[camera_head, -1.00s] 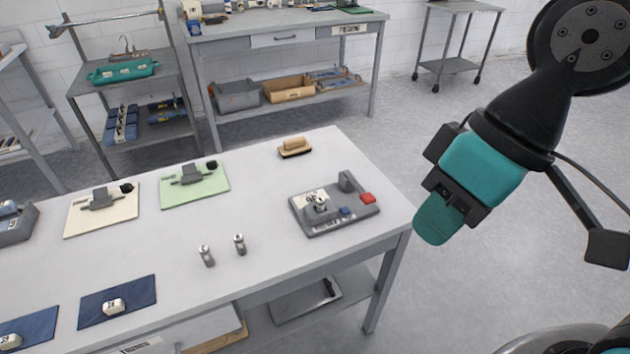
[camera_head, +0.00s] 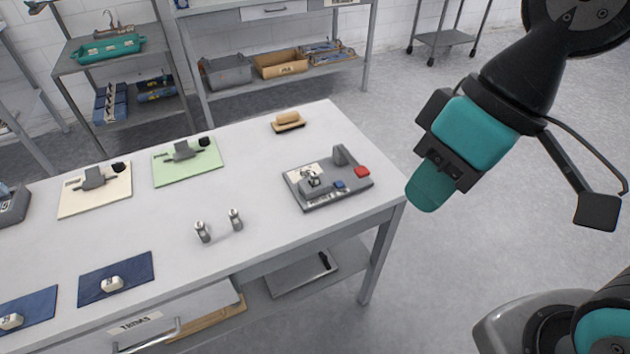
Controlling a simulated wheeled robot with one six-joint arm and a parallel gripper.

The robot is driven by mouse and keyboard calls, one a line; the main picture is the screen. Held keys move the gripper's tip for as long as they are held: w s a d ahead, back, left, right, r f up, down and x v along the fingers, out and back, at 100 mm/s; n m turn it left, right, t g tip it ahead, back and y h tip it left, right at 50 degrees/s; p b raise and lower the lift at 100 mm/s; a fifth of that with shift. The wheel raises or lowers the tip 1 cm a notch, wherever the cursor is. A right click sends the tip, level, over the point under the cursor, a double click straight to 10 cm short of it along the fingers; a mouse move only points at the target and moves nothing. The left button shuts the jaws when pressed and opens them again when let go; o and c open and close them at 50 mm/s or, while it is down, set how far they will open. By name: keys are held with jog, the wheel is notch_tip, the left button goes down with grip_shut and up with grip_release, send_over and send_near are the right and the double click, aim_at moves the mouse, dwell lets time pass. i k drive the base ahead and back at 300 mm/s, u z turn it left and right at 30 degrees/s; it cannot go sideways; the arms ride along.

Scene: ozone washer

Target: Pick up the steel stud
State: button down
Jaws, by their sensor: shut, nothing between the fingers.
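Two small upright steel pieces stand on the grey table (camera_head: 270,150), one on the left (camera_head: 202,232) and one on the right (camera_head: 236,219). Both look like studs, and I cannot tell which is the steel stud. Another small metal piece (camera_head: 312,178) sits in the grey fixture (camera_head: 330,192) near the table's right edge. My gripper (camera_head: 424,193) is shut and empty. It hangs in the air at the right, beyond the table's right edge in the picture, apart from all of these pieces.
A brush-like block (camera_head: 288,122) lies at the back of the table. A cream mat (camera_head: 95,205) and a green mat (camera_head: 205,172) carry grey fixtures at the left. Blue mats (camera_head: 130,270) with white blocks lie at the front left.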

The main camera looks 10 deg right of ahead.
aim_at(314, 175)
jog(key=z, duration=1.4)
jog(key=i, duration=0.4)
jog(key=u, duration=3.05)
